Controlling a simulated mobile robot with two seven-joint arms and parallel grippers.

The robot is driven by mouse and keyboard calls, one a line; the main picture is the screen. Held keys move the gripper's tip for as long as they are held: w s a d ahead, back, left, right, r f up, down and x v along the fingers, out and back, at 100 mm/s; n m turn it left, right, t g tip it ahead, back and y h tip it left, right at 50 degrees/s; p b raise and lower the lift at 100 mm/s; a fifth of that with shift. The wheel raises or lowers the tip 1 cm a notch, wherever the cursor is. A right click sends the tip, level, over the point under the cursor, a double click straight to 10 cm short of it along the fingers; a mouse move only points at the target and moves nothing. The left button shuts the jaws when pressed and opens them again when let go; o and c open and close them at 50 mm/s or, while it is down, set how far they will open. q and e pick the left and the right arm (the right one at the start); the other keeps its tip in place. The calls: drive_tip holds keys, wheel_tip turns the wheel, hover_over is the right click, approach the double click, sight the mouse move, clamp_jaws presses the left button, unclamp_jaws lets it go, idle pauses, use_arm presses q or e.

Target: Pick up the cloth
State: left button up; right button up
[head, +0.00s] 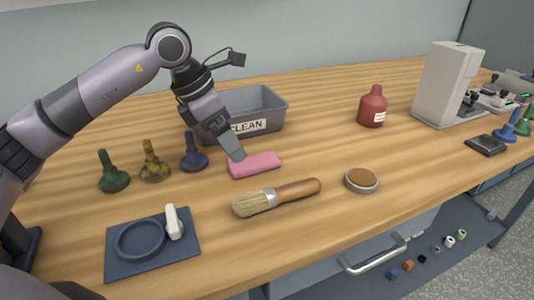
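The pink cloth (262,164) lies on the wooden table as a flat folded pad, just in front of the grey bin. My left gripper (236,154) comes down from the upper left and points at the cloth's left end. Its tip overlaps the cloth's upper left edge in the head view. I cannot tell whether it touches the cloth. The fingers show as one dark block, so their opening is hidden. My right gripper is not in view.
A grey bin labelled CLEAN (271,101) stands behind the cloth, and a brush (297,190) lies in front. Several dirty bobbins (113,179) stand left. A tin (361,180), red bottle (373,106) and blue tray (120,268) are nearby.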

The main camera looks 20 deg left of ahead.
sight(254, 162)
use_arm(q)
drive_tip(key=shift+w+a+f, duration=0.1)
drive_tip(key=shift+w+a, duration=0.1)
drive_tip(key=shift+w, duration=0.2)
drive_tip(key=shift+w+f, duration=0.2)
drive_tip(key=x, duration=0.6)
drive_tip(key=shift+w+f, duration=0.1)
drive_tip(key=shift+f, duration=0.15)
drive_tip(key=c, duration=1.1)
